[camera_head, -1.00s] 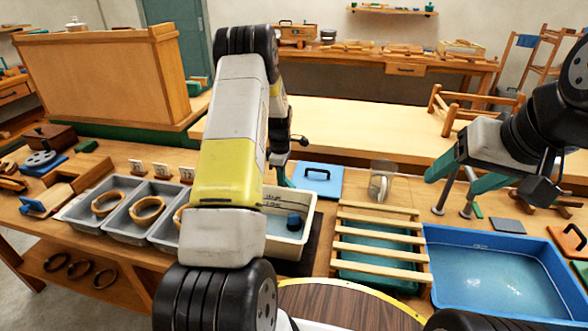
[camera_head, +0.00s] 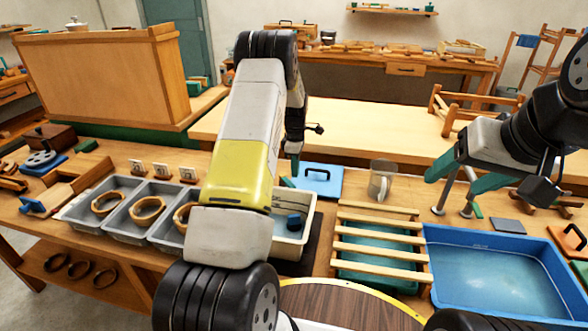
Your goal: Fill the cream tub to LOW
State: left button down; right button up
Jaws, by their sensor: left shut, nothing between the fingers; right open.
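The cream tub (camera_head: 287,251) stands on the workbench in the head view, partly hidden behind my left arm. It holds bluish water, and a dark blue object (camera_head: 294,222) sits inside it. Any LOW mark is too small or hidden to read. My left gripper (camera_head: 292,171) is beyond the tub, near the blue lid, seen mostly edge-on; it is shut and empty. A clear jug (camera_head: 382,181) stands to its right, touched by neither gripper. My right gripper (camera_head: 456,178) is open and empty, above the bench behind the blue basin.
A blue basin (camera_head: 490,272) of water lies at right, beside a wooden slatted rack (camera_head: 380,247) over a teal tray. A blue lid (camera_head: 322,186) with a black handle lies behind the tub. Grey trays (camera_head: 100,225) with wooden rings stand left. A wooden panel (camera_head: 100,80) rises at back left.

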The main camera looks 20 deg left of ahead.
pick_arm(q)
jog(key=shift+w+d, duration=0.55)
jog(key=shift+w, duration=0.05)
jog(key=shift+f, duration=2)
dwell(5.4)
